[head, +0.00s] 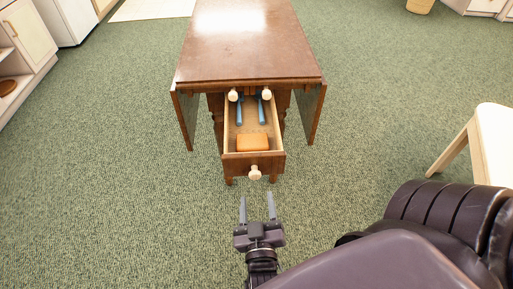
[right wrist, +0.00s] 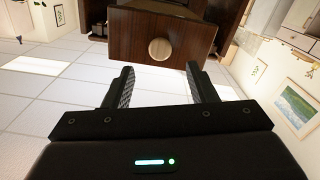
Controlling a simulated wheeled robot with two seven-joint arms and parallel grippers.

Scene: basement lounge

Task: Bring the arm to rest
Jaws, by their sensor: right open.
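My right gripper (head: 257,208) is open and empty, held in front of the drawer of a brown wooden table (head: 248,60). The drawer (head: 254,164) is pulled out, and its round pale knob (head: 255,173) is just beyond my fingertips, apart from them. In the right wrist view my open right gripper (right wrist: 162,88) shows with nothing between its fingers, and the knob (right wrist: 161,49) shows past them on the drawer front. My left gripper is not in view.
The drawer holds an orange block (head: 252,142) and two blue-handled items (head: 239,110). A pale stool (head: 470,140) stands at the right. Cabinets (head: 25,40) line the upper left. The green carpet left of the table is clear.

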